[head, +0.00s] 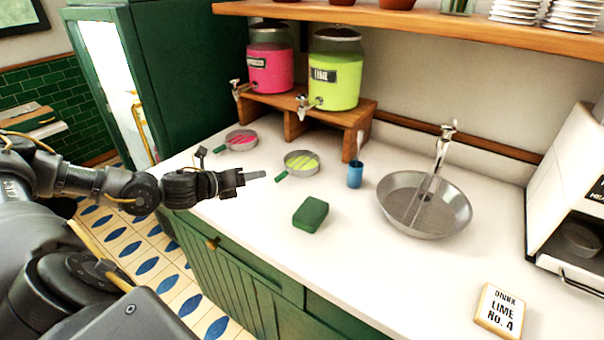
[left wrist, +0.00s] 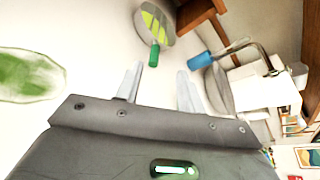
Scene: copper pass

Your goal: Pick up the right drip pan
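The right drip pan (head: 301,162) is a round metal pan with lime-green liquid and a green handle pointing to the lower left, resting on the white counter. It also shows at the top of the left wrist view (left wrist: 158,22), its green handle toward my fingers. The left drip pan (head: 241,139) holds pink liquid. My left gripper (head: 256,175) is left of the right pan's handle, apart from it. In the left wrist view its two fingers (left wrist: 160,82) are spread with nothing between them. My right gripper is not in view.
Pink and lime dispensers (head: 336,80) stand on a wooden riser (head: 327,117) behind the pans. A blue cup (head: 355,176) holding a utensil, a green block (head: 311,214), a metal basin (head: 424,205) and an order card (head: 499,310) are farther right. The front counter is mostly clear.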

